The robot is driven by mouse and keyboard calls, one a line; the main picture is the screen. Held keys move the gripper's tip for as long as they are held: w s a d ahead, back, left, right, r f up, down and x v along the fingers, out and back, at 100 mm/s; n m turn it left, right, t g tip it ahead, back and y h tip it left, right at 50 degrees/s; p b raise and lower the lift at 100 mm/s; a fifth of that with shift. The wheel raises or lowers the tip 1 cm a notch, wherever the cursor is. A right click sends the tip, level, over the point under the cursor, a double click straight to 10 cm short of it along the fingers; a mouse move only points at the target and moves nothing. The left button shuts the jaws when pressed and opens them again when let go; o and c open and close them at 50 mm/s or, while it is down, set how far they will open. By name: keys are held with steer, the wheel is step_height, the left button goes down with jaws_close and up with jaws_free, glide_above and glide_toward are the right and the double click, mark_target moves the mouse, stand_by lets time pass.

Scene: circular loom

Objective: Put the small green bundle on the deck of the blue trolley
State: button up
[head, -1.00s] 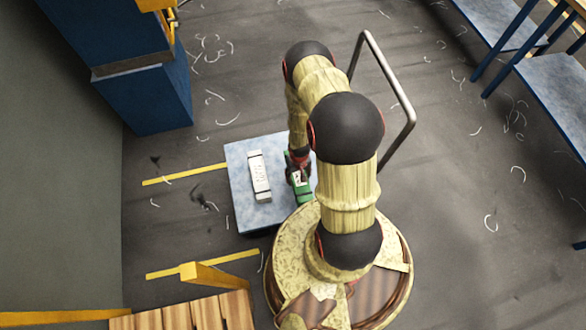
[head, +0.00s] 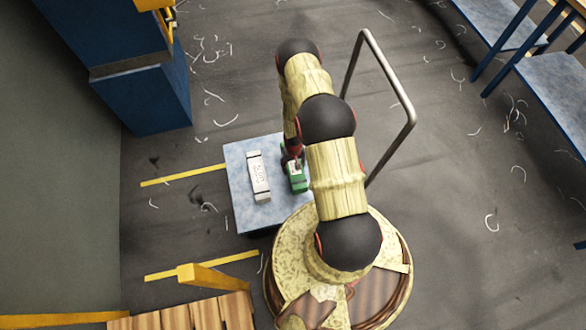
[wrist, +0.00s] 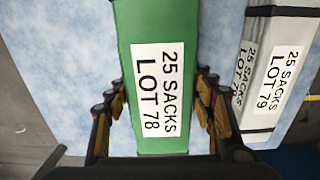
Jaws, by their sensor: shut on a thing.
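The small green bundle (head: 298,182) has a white label reading "25 SACKS LOT 78" in the wrist view (wrist: 128,20). My gripper (head: 293,160) is shut on it, with one finger on each long side in the wrist view (wrist: 160,98). The blue trolley's deck (head: 245,215) lies below the bundle, which is over its right part. I cannot tell whether the bundle touches the deck. My arm hides the deck's right edge in the head view.
A white bundle (head: 258,177) labelled LOT 79 lies on the deck, left of the green one with a narrow gap. The trolley's grey handle (head: 392,75) rises at the right. A blue cabinet (head: 155,100) stands at upper left, a wooden pallet (head: 190,315) at lower left.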

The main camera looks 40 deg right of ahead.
mark_target(293, 168)
steer(key=shift+w+d+f, duration=0.2)
steer(key=shift+w+f, duration=0.1)
steer(key=shift+f, duration=0.15)
steer(key=shift+w+d+f, duration=0.15)
steer(key=shift+w+f, duration=0.15)
steer(key=shift+f, duration=0.15)
steer(key=shift+f+b, duration=0.55)
steer(key=shift+f, duration=0.9)
steer(key=shift+f, duration=0.2)
steer(key=o, duration=1.6)
steer(key=shift+r, duration=0.1)
